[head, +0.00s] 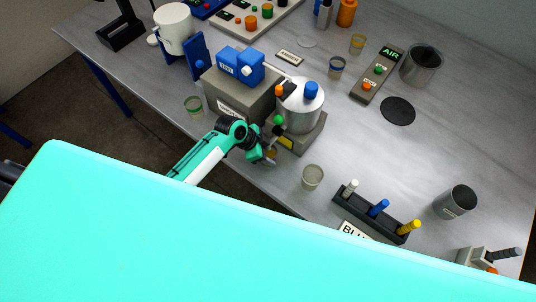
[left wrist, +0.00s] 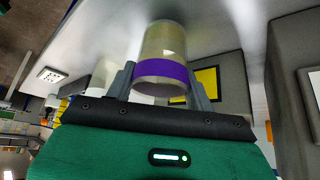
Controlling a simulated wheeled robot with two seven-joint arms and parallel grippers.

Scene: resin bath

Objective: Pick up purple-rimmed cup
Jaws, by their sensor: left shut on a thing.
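The purple-rimmed cup (left wrist: 163,45) is a clear, pale cup with a purple band. In the left wrist view it sits between the two grey fingers of my left gripper (left wrist: 165,82), which is shut on it. In the head view my left gripper (head: 268,156) is at the table's front edge, just in front of the grey machine with the metal pot. The cup is mostly hidden there by the gripper. I cannot tell whether it touches the table. My right gripper is not in view.
A pale cup (head: 313,178) stands right of the gripper. The metal pot (head: 300,112) on its grey base is close behind. A green-rimmed cup (head: 194,106) stands left, a blue-rimmed cup (head: 337,67) and yellow-rimmed cup (head: 357,44) farther back. A black rack (head: 375,215) is at right.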

